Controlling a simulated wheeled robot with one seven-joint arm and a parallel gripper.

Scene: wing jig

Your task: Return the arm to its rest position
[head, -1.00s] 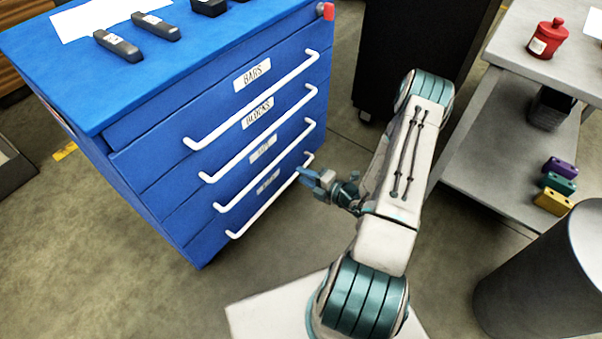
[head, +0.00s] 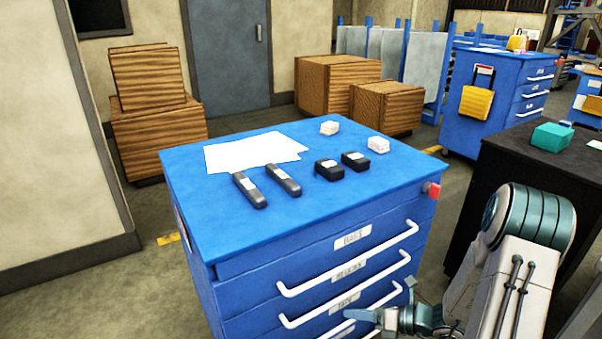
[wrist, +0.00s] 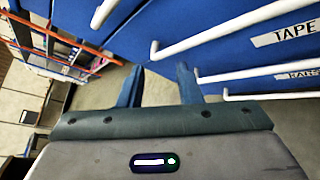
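My gripper (head: 362,312) is in front of the blue drawer cabinet (head: 240,245), near the lower drawer handles at the bottom of the head view. In the wrist view my gripper (wrist: 158,78) has its two blue fingers spread apart, with only floor between them. A white handle (wrist: 255,76) passes close to the right finger; I cannot tell whether they touch. My arm (head: 515,275) is bent at the lower right of the head view. The drawers look shut. The lowest drawer is mostly cut off in the head view.
On the cabinet top lie white paper (head: 255,152), two dark bars (head: 250,190), two black blocks (head: 328,170) and two white blocks (head: 378,144). A black cabinet with a teal block (head: 552,137) stands at the right. Wooden crates (head: 155,140) stand behind.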

